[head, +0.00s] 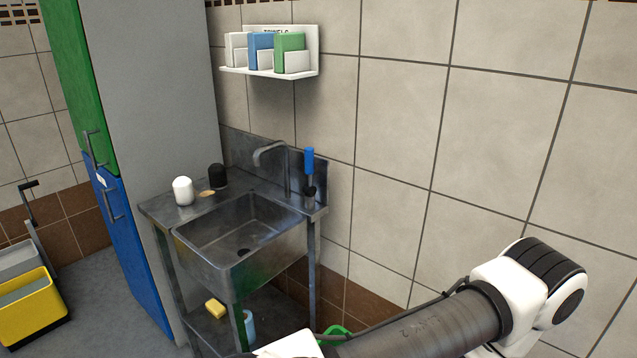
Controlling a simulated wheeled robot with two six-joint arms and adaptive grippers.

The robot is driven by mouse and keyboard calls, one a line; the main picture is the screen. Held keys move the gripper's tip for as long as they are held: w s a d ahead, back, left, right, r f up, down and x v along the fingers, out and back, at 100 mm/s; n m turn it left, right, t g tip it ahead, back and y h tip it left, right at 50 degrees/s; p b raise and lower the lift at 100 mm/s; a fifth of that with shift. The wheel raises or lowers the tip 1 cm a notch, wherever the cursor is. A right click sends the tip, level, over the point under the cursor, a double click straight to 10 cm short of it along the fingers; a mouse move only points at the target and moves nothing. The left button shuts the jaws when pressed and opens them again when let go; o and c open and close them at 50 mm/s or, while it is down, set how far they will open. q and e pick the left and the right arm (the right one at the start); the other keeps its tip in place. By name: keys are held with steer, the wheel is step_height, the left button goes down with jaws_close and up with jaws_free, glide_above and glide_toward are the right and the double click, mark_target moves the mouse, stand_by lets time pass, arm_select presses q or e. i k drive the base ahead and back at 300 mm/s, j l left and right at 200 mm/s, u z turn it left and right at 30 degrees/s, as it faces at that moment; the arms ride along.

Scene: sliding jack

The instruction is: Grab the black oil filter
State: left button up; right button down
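A small black rounded object (217,176) stands upright on the left ledge of the metal sink (245,231), near the wall. It is the only black object of about that shape that I see, but I cannot tell for sure that it is the oil filter. A white rounded object (183,191) stands just in front of it and to its left, apart from it. My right arm comes in from the right along the bottom of the view. Its gripper is not visible, and neither is my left gripper.
A small tan item (207,193) lies between the two rounded objects. A faucet (273,153) and a blue-handled brush (309,165) stand at the sink's back. A tall cabinet (165,100) closes off the left side. A towel shelf (270,72) hangs above. A yellow bucket (33,312) stands lower left.

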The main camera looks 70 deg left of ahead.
mark_target(216, 173)
steer(key=u, duration=2.95)
